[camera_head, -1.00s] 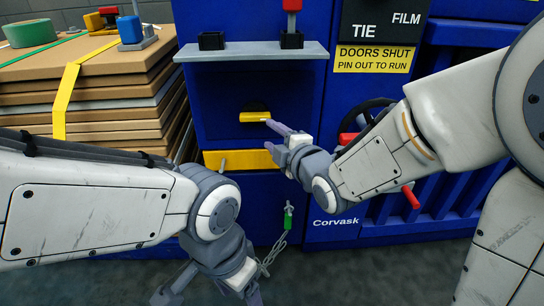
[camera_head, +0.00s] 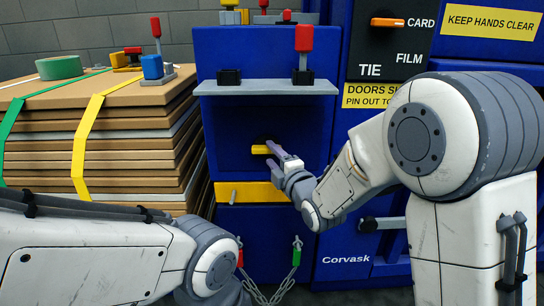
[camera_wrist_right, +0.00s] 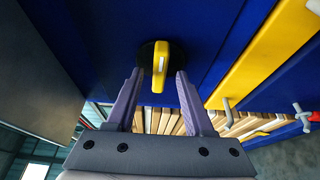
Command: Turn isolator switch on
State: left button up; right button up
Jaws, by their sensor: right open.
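The isolator switch is a yellow handle (camera_head: 260,150) on a round black base, set in the blue cabinet front below a grey shelf. The handle lies horizontal in the head view. My right gripper (camera_head: 273,154) is open at the switch, its fingers reaching the handle from the right. In the right wrist view the yellow handle (camera_wrist_right: 160,65) shows between the two spread fingertips of my right gripper (camera_wrist_right: 159,74). Gaps show on both sides of it. My left arm shows at the lower left, but its fingers are out of view.
The grey shelf (camera_head: 267,88) juts out above the switch, with a red-topped lever (camera_head: 304,40) on it. A yellow bar (camera_head: 249,193) crosses the cabinet below. A strapped stack of boards (camera_head: 100,140) stands left. A chain (camera_head: 272,296) hangs low.

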jog(key=shift+w+a, duration=0.3)
jog(key=shift+w, duration=0.3)
grip_shut()
jog(key=shift+d, duration=0.15)
jog(key=shift+f+m+b, duration=0.25)
jog(key=shift+m+b, duration=0.15)
jog(key=shift+b, duration=0.5)
jog(key=m+t+b, duration=0.1)
jog(key=m+b, duration=0.2)
jog(key=m+t+h+b, duration=0.1)
jog(key=m+t+b, duration=0.1)
jog(key=m+b, duration=0.2)
jog(key=a+m+t+b, duration=0.1)
jog(key=m+b, duration=0.2)
jog(key=shift+f+m+h+b, duration=0.3)
jog(key=shift+b, duration=0.1)
jog(key=m+t+h+b, duration=0.1)
jog(key=m+h+b, duration=0.1)
jog(key=m, duration=0.3)
jog(key=shift+a, duration=0.1)
jog(key=shift+a+r+m+t+h+b, duration=0.1)
jog(key=shift+m+t+h+b, duration=0.15)
jog(key=shift+m+h+b, duration=0.75)
jog(key=shift+r+m+t+h+p, duration=0.1)
jog(key=shift+m+t+h, duration=0.25)
jog(key=shift+m, duration=1.45)
jog(key=shift+m+h, duration=0.25)
jog(key=shift+m, duration=0.15)
